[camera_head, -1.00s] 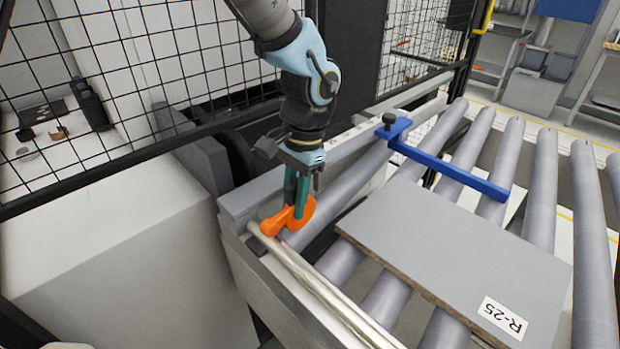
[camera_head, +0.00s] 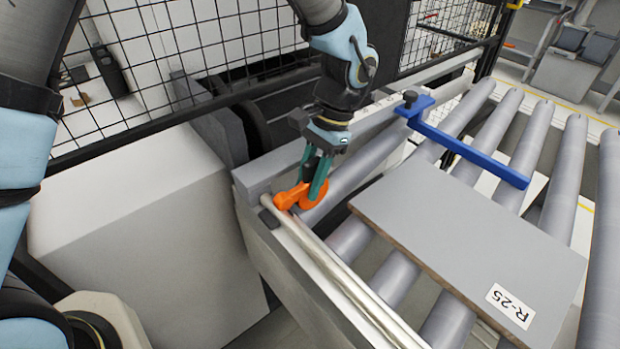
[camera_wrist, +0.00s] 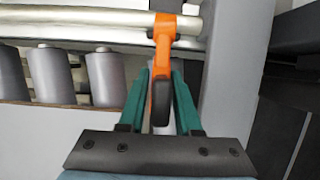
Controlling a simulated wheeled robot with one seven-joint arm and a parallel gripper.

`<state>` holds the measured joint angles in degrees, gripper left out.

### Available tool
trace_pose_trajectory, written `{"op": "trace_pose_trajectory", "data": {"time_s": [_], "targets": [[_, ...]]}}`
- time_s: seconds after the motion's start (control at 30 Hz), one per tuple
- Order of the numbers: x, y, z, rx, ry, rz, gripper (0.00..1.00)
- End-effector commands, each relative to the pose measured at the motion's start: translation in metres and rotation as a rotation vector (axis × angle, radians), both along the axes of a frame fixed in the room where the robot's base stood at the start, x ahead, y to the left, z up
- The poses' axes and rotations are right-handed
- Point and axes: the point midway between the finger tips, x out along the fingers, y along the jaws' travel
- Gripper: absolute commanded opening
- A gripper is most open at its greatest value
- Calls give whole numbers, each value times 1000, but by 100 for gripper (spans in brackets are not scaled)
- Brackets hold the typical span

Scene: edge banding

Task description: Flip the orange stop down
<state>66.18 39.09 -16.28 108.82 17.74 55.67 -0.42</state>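The orange stop (camera_head: 287,199) sits at the near left corner of the conveyor frame, by the end of the pale metal rails. It has an arm reaching left to a knob and a rounded disc at its right. In the wrist view the stop (camera_wrist: 163,45) stands across the rails, its dark lower end between my fingers. My gripper (camera_head: 312,185) points down with its green fingers around the stop; it also shows in the wrist view (camera_wrist: 162,75). The fingertips lie close on both sides of the stop. Whether they press on it I cannot tell.
A grey panel (camera_head: 455,235) labelled R-25 lies on the grey rollers (camera_head: 480,130), right of the gripper. A blue bar (camera_head: 465,150) crosses the rollers behind it. A wire mesh fence (camera_head: 200,60) stands behind, and a white box (camera_head: 130,205) is at the left.

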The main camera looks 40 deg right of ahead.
Motion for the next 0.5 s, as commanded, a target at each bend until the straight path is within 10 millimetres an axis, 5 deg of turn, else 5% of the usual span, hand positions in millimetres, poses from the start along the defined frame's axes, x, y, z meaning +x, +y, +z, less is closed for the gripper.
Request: {"op": "trace_pose_trajectory", "data": {"time_s": [0.13,0.5], "targets": [[0,-1,1,-2,-1,0,50],[1,-5,9,-6,-3,0,50]]}}
